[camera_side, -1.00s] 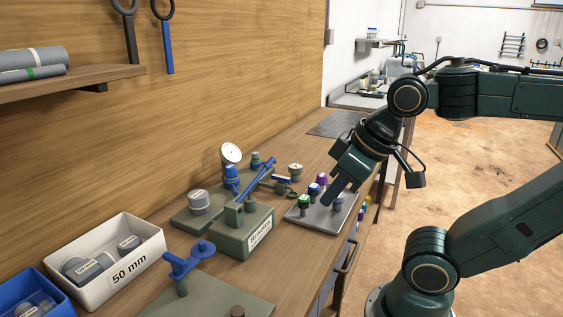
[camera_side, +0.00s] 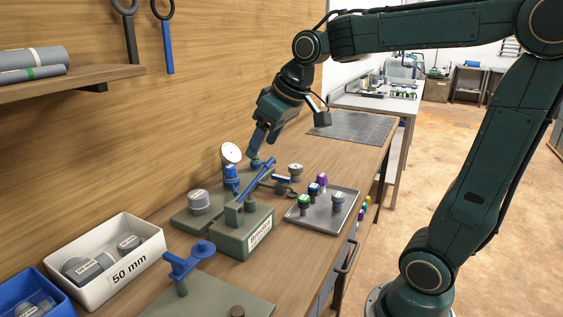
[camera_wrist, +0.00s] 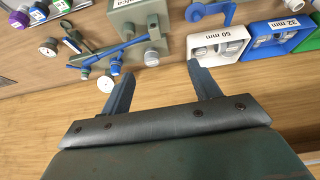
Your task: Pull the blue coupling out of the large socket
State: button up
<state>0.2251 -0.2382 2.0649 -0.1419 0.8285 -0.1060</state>
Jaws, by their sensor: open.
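A blue coupling (camera_side: 231,176) stands upright on the grey-green manifold base, in front of a white-faced gauge in the side view. My gripper (camera_side: 262,150) is open and empty, tilted downward above the back of the manifold, to the upper right of the blue coupling.
A white gauge (camera_side: 231,152), a grey cap (camera_side: 199,202) and a long blue handle (camera_side: 259,177) crowd the manifold. A grey tray (camera_side: 318,219) of coloured-top parts lies right. A white 50 mm bin (camera_side: 140,278) stands left. The wooden wall (camera_side: 200,100) is close behind.

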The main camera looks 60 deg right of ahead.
jog(key=w+d+f, duration=0.3)
jog(key=w+d, duration=0.6)
jog(key=w, duration=0.3)
send_near(231, 166)
jog(key=s+v, duration=0.1)
jog(key=v, duration=0.2)
jog(key=shift+w+f, duration=0.2)
jog(key=shift+w, duration=0.05)
jog(key=shift+a+f, duration=0.1)
jog(key=shift+f, duration=0.05)
jog(key=shift+w+x, duration=0.1)
jog(key=shift+x, duration=3.3)
jog(key=shift+w+x, duration=0.15)
jog(key=shift+x, duration=3.2)
jog(key=c, duration=0.7)
jog(key=o, duration=0.7)
